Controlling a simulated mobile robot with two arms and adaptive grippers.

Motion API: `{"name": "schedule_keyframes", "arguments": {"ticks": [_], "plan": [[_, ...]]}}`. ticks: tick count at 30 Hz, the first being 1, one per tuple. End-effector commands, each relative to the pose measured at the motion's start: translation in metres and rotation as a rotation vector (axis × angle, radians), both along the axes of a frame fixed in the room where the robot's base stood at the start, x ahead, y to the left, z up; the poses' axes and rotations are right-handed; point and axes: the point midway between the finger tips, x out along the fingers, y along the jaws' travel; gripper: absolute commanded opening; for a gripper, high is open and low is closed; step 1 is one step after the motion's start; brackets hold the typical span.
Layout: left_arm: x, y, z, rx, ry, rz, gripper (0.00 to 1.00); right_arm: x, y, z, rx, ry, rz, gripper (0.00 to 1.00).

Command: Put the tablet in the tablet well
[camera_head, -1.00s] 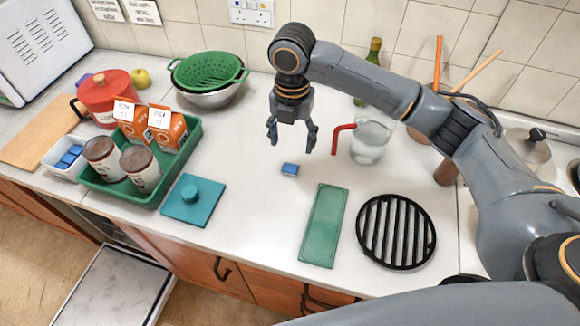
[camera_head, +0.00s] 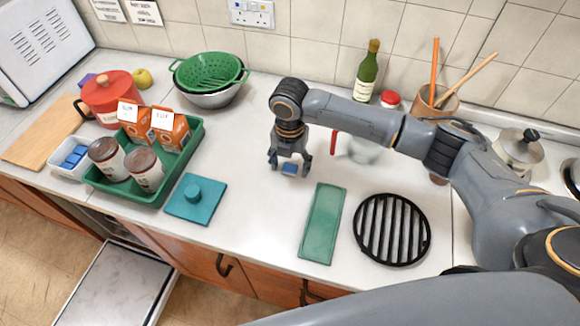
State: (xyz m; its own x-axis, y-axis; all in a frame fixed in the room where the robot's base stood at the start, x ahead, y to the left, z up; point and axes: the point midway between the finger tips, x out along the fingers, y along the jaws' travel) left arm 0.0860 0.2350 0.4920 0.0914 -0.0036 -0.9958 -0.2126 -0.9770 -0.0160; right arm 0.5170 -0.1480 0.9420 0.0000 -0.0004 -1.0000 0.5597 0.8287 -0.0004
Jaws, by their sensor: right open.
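A small blue tablet (camera_head: 289,170) lies on the white worktop, near the middle of the view. My right gripper (camera_head: 290,174) is over it with its fingers open, one on each side; I cannot tell whether they touch it. Several more blue tablets (camera_head: 74,157) lie in a white tub (camera_head: 62,171) at the left. An open door with a pale, marbled inner face (camera_head: 112,285) is at the lower left, below the worktop edge. I cannot make out a tablet well on it. My left gripper is not in view.
A green tray (camera_head: 186,168) with cartons and tins, and a teal board with a knob (camera_head: 196,211), stand to the left. A green slab (camera_head: 324,224) and a black grate (camera_head: 392,230) lie in front. A glass jug (camera_head: 362,150) stands behind my right arm.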

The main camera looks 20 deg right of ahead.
Motion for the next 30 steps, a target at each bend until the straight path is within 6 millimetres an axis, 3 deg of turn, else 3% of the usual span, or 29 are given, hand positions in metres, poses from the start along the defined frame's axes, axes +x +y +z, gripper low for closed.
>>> {"name": "schedule_keyframes", "arguments": {"ticks": [1, 7, 20, 27, 30], "plan": [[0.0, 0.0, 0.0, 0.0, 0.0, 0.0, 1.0, 0.0, 0.0, 0.0, 0.0, 0.0, 0.0, 0.6], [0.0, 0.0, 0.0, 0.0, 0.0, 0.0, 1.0, 0.0, 0.0, 0.0, 0.0, 0.0, 0.0, 0.21], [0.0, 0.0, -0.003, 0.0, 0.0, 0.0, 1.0, 0.001, 0.0, 0.004, 0.001, -0.002, 0.0, 0.17], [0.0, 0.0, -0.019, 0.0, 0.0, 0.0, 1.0, 0.0, 0.001, 0.032, 0.002, -0.005, 0.002, 0.17], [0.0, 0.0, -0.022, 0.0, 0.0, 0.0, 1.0, -0.018, 0.005, 0.053, 0.002, -0.006, 0.005, 0.17]]}}
